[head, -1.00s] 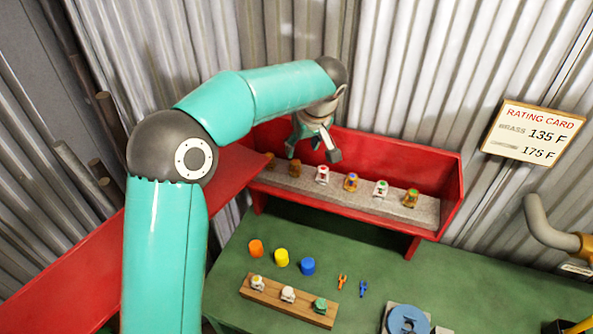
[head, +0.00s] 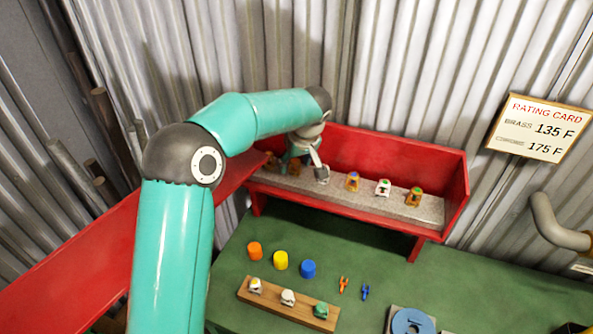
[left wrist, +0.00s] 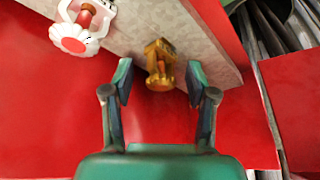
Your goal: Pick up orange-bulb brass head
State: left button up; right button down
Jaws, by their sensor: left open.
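The brass head with an orange bulb (left wrist: 160,64) stands on the grey shelf slab. In the left wrist view it lies between the two fingertips of my left gripper (left wrist: 160,80), with clear gaps on both sides. The fingers are open and hold nothing. In the head view my left gripper (head: 304,168) is low over the left part of the slab and partly hides the heads there. My right gripper is in neither view.
A white head with a red bulb (left wrist: 80,32) stands close beside the brass one. The red shelf's back wall (head: 390,155) rises behind the slab (head: 335,193). More heads stand to the right. Coloured caps and a wooden rack (head: 275,307) lie on the green table.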

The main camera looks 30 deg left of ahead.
pick_arm(q)
grip_shut()
jog(key=shift+r, duration=0.2)
